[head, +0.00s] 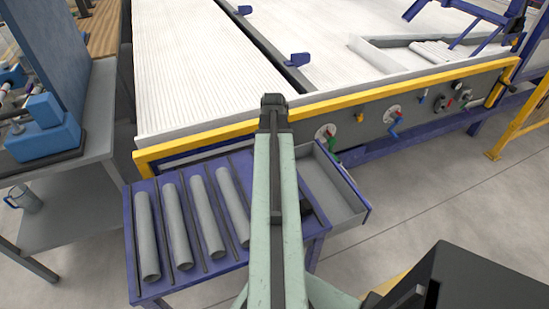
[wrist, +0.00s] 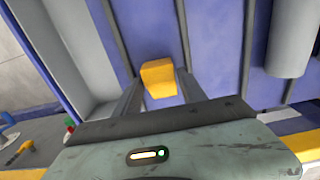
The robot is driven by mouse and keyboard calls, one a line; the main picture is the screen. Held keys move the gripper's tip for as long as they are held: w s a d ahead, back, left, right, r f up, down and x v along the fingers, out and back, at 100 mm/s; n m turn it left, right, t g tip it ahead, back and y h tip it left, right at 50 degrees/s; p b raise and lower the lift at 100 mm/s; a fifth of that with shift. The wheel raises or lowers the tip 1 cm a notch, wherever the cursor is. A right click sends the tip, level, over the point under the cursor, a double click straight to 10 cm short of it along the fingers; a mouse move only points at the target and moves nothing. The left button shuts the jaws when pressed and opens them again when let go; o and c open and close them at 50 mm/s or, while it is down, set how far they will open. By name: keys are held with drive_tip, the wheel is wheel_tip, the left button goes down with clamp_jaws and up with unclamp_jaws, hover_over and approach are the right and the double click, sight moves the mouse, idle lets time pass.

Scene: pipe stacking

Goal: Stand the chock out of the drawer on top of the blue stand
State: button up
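The yellow chock (wrist: 160,80) shows in the wrist view between the two fingers of my gripper (wrist: 160,88), which meet it on both sides. The blue top of the stand (wrist: 222,50) is behind the chock; I cannot tell whether the chock touches it. In the head view the blue stand (head: 141,285) is at lower centre-left, and my arm hides the gripper's fingers and the chock. The grey drawer (head: 345,190) is pulled out at the stand's right side, and its visible inside looks empty.
Several grey pipes (head: 176,225) lie side by side on the stand between dark rails. A large machine with a yellow edge rail (head: 225,127) stands behind. A grey bench (head: 75,190) is at left. The floor (head: 430,205) is clear at right.

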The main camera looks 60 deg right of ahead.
drive_tip(key=shift+o, duration=1)
wheel_tip(320, 180, up, 8)
drive_tip(key=p, duration=0.8)
drive_tip(key=shift+f, duration=0.1)
